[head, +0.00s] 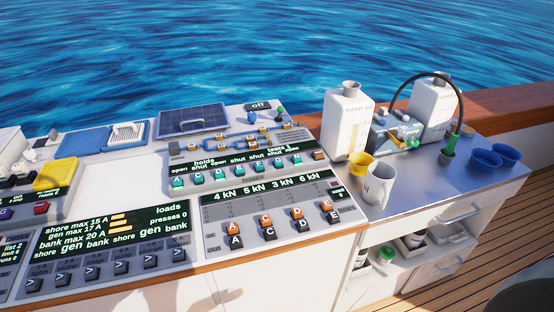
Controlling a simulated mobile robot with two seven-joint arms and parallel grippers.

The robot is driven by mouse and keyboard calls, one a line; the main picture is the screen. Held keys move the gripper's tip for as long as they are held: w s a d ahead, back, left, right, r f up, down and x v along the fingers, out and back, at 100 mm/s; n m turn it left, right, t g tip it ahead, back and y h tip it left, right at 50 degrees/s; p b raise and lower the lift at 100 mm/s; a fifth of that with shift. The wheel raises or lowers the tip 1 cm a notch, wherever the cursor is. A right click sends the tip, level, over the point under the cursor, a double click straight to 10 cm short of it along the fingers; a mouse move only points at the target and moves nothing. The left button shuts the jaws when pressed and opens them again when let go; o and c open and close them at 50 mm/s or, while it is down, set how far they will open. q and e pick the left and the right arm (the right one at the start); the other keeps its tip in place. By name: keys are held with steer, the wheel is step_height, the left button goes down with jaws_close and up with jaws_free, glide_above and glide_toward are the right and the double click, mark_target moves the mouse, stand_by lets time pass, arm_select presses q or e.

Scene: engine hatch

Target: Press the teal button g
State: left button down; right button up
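A row of small teal buttons runs along the holds panel (248,158), below a dark display with "open" and "shut" words. The leftmost teal button (177,183) seems to bear an A. Further right the letters are too small to read surely, so I cannot tell which one is g. The rightmost teal button (297,159) sits just left of a brown button (319,155). Nothing covers the row. Neither of my grippers is in view.
Below the row is a panel with a kN display (265,190) and orange and black lettered keys. A loads display (115,228) with black keys lies left. A yellow cup (361,165), a white mug (378,185) and a white bottle (347,125) stand close on the right.

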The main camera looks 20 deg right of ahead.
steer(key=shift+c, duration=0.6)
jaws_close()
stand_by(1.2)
